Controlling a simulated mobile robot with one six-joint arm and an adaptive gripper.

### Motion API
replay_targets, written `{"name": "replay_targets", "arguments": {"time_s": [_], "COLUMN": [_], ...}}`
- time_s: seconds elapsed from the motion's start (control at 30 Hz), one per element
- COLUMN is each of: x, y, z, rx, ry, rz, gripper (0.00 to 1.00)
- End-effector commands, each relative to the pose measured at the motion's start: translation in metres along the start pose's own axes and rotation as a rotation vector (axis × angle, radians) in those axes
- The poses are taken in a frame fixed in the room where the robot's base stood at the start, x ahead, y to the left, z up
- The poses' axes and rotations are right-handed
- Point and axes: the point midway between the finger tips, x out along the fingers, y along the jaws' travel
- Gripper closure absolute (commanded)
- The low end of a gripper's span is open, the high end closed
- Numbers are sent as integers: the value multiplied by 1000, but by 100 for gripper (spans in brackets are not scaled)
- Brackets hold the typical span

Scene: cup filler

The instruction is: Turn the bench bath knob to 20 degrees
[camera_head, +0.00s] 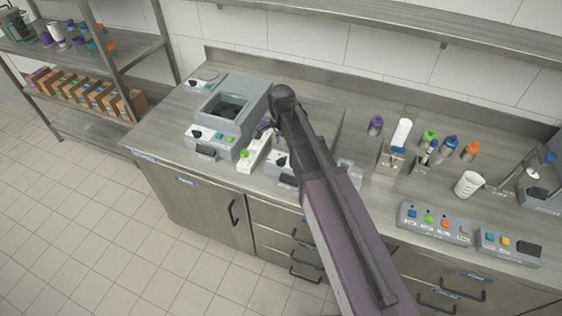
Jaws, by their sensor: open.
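A grey box-shaped unit (258,89) with a dark open basin stands on the left part of the bench and looks like the bench bath. Its front panel (228,146) has a small dark knob-like control (196,132) at the left and small coloured buttons. The knob's angle and any scale are too small to read. My gripper (263,129) is just right of this unit, low over the bench, partly hidden by my arm. It is open, and I see nothing held in it.
A white strip with a green button (244,154) lies right of the unit. Another dark knob (282,161) is beside my arm, partly hidden. Bottles, a white cup (468,184) and button boxes (434,222) stand to the right.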

Motion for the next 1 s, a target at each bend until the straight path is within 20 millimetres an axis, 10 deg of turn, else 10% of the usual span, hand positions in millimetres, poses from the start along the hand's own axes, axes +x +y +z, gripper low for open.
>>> {"name": "replay_targets", "arguments": {"time_s": [1.0], "x": [72], "y": [0], "z": [1], "rx": [-1], "ry": [0], "rz": [0], "gripper": [49]}}
